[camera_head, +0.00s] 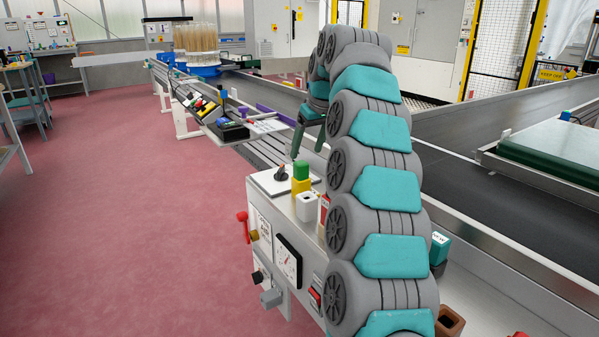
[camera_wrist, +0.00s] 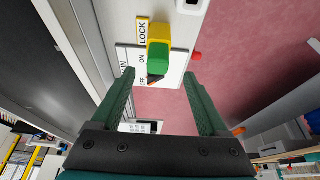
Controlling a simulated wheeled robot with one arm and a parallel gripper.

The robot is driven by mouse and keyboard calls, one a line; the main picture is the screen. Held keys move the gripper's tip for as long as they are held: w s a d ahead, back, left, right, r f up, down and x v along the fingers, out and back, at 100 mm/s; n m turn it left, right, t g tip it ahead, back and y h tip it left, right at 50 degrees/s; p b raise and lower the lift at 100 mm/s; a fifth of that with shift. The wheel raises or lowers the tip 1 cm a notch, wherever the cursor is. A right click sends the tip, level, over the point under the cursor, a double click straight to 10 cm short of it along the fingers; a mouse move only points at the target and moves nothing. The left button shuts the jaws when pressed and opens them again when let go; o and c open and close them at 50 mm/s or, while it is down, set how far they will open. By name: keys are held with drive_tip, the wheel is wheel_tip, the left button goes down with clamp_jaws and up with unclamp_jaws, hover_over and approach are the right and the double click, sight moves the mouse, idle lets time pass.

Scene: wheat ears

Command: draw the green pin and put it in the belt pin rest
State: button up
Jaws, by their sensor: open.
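The green pin (camera_head: 301,170) is a green block standing in a yellow lock block (camera_head: 301,187) on top of the grey control box. In the wrist view the green pin (camera_wrist: 158,58) shows just ahead of the fingertips, between their lines, with the yellow block (camera_wrist: 158,32) marked LOCK behind it. My gripper (camera_wrist: 158,76) is open and empty. In the head view my gripper (camera_head: 307,150) is above and behind the pin, partly hidden by my arm. A white square holder with a hole (camera_head: 308,206) stands in front of the yellow block. I cannot tell whether it is the belt pin rest.
A black knob (camera_head: 281,174) on an ON/OFF plate sits beside the pin. A red lever (camera_head: 243,227) and a dial (camera_head: 288,262) are on the box's side. A brown holder (camera_head: 449,321) is at lower right. The conveyor belt (camera_head: 520,130) runs behind.

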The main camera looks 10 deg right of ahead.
sight(302, 163)
drive_tip(key=shift+w+d+f, duration=0.1)
drive_tip(key=shift+w+f, duration=0.15)
drive_tip(key=shift+w, duration=0.25)
drive_tip(key=shift+x, duration=3.65)
drive_tip(key=shift+s, duration=0.1)
clamp_jaws()
